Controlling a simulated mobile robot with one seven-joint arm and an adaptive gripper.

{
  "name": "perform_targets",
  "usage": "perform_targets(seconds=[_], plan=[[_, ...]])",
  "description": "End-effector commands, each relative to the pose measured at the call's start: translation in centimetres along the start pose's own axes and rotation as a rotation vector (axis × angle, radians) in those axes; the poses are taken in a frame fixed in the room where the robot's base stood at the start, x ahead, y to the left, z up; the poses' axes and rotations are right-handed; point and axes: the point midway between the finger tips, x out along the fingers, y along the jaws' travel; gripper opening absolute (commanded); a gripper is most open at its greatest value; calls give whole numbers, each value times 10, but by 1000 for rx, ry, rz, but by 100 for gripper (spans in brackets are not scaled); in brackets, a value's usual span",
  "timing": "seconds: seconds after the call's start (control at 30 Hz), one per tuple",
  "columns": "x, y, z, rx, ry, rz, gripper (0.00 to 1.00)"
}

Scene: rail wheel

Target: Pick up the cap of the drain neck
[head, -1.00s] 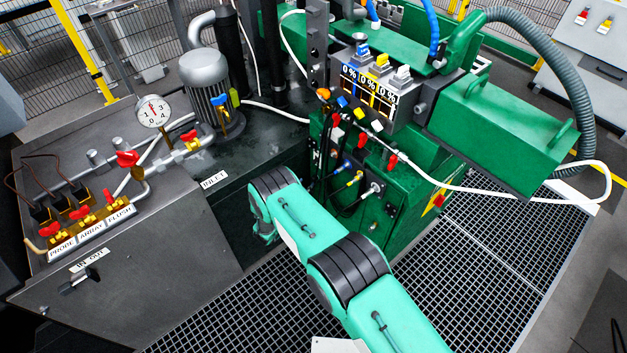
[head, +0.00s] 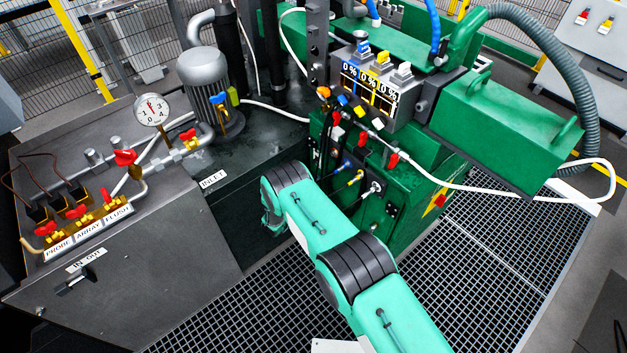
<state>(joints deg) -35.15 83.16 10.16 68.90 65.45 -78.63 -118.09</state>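I cannot make out a drain neck or its cap in the head view. My teal arm (head: 318,225) reaches from the lower right up to the front of the dark tank (head: 255,215), near the green machine cabinet (head: 400,205). The far end of my arm bends down behind its own front joint. My gripper is hidden there, so what it is near or holding does not show.
A grey bench (head: 150,250) with red-handled valves (head: 125,157) and a pressure gauge (head: 151,109) stands at left. A silver motor (head: 205,85) sits behind. A white hose (head: 500,192) loops at right. Grating floor (head: 480,270) is clear at right.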

Motion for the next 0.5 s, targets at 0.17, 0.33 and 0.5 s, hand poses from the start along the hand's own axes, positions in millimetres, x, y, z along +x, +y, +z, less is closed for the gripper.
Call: perform_targets(seconds=[0.17, 0.33, 0.5], plan=[[0, 0, 0, 0, 0, 0, 47], [0, 0, 0, 0, 0, 0, 43], [0, 0, 0, 0, 0, 0, 14]])
